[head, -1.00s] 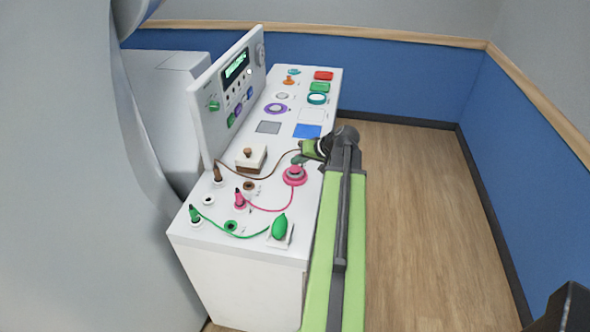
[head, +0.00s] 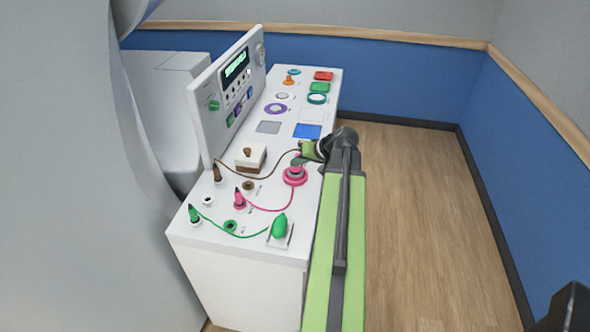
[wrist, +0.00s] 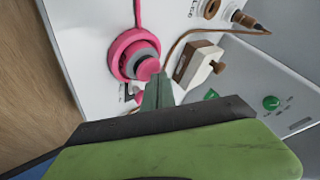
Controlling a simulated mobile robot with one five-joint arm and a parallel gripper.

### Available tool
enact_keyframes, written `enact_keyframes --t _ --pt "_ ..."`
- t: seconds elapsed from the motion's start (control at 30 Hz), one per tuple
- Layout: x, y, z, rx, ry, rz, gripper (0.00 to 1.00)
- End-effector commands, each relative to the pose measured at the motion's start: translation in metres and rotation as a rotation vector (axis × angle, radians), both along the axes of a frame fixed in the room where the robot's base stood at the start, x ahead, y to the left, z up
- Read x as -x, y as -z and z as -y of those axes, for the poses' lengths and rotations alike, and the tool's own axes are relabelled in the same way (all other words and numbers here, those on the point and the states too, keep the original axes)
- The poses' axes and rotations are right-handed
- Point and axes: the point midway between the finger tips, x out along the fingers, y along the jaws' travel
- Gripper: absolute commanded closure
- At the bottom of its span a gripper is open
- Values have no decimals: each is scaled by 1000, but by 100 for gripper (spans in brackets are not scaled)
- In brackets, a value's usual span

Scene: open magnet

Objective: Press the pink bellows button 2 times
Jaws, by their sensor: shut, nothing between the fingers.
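The pink bellows button (head: 294,178) sits on the white console top near its right edge, with a pink cord running from it to a pink plug (head: 239,200). In the wrist view the button (wrist: 121,54) shows a pink ring, a grey band and a pink knob. My gripper (head: 297,161) is shut and empty, its dark fingertips right at the button's top. In the wrist view the fingertips (wrist: 157,80) overlap the edge of the pink knob; I cannot tell whether they touch it.
A brown and white box (head: 250,164) stands left of the button. A green bulb (head: 279,227) lies nearer the front, with a green cord. An upright control panel (head: 205,125) lines the left side. A blue pad (head: 307,131) is behind.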

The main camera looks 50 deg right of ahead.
Motion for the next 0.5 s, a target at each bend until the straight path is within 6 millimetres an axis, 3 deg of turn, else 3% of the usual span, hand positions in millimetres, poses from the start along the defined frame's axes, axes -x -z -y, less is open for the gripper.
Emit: enact_keyframes --t 0.5 --pt "0 7 0 0 0 0 100"
